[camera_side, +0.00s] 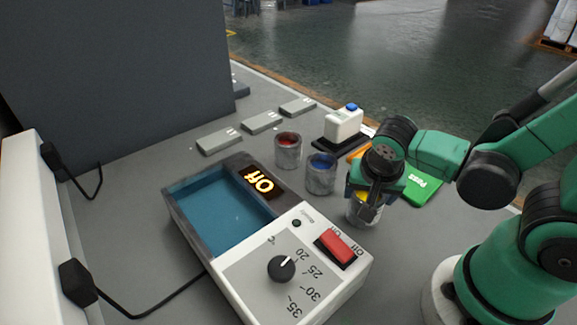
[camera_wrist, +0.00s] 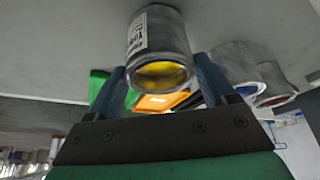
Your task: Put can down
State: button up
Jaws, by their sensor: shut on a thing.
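A grey metal can with yellow paint inside (camera_side: 353,216) is between the fingers of my gripper (camera_side: 369,203) in the side view, right of the blue can. My gripper is shut on it. The wrist view shows this can (camera_wrist: 157,30) with its label and yellow inside, between my two dark fingers. The can looks upright and at or close to the table top; I cannot tell whether it touches. The gripper hides part of it in the side view.
A blue-paint can (camera_side: 321,178) and a red-paint can (camera_side: 288,152) stand to the left. A water bath (camera_side: 335,283) reading "Off" is in front. A white jug (camera_side: 344,123) on a black scale and a green item (camera_side: 421,185) are behind. Flat grey plates (camera_side: 262,122) lie farther left.

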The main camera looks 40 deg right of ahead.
jog(key=o, duration=1.3)
jog(key=shift+f, duration=0.1)
jog(key=shift+v, duration=5.95)
jog(key=w+d+f+n+t+y, duration=0.1)
jog(key=w+d+n+t+y, duration=0.1)
jog(key=w+n, duration=0.5)
jog(key=shift+f+n+t+y, duration=0.2)
jog(key=shift+n+t+y, duration=0.85)
jog(key=shift+n, duration=0.85)
